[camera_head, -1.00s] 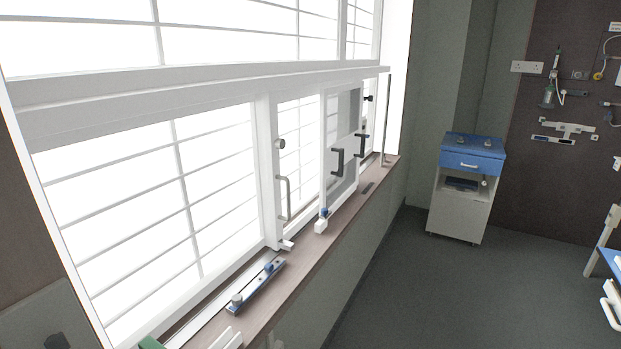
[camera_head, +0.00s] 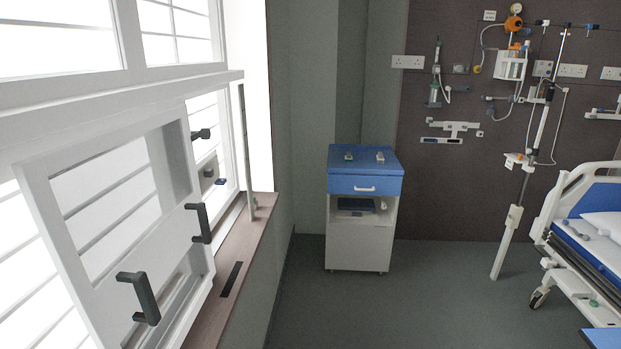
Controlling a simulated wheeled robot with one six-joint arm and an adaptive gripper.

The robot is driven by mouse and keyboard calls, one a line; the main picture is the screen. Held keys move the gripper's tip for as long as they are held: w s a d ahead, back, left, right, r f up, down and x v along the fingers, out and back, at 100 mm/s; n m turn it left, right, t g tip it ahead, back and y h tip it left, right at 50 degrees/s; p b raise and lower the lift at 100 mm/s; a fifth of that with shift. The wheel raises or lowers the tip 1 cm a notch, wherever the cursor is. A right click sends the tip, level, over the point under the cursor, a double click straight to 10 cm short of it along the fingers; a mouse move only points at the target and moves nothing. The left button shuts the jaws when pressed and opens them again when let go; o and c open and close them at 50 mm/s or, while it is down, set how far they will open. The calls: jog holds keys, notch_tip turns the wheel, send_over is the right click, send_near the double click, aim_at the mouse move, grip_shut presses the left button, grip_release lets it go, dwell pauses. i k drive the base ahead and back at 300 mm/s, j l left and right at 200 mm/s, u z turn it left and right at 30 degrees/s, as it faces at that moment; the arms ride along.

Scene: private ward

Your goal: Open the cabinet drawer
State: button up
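The bedside cabinet (camera_head: 358,247) stands on the floor against the back wall, near the middle of the view. It has a white body and a blue top (camera_head: 388,158). Its blue drawer (camera_head: 345,185) is shut, flush with the front, and bears a small white handle (camera_head: 365,189). Two small items lie on the top. Below the drawer is an open shelf holding a dark blue object (camera_head: 355,204), with a small white thing beside it. My gripper is not in view.
A window with an opened sash and black handles (camera_head: 139,298) fills the left, above a brown sill (camera_head: 240,250). A hospital bed (camera_head: 590,240) and a leaning drip stand (camera_head: 507,240) are at right. The grey floor (camera_head: 400,310) before the cabinet is clear.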

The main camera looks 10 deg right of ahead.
aim_at(336, 184)
jog(key=i+j+z, duration=0.1)
jog(key=i+z, duration=0.25)
jog(key=i, duration=2.25)
jog(key=i+j, duration=0.15)
jog(key=i, duration=0.75)
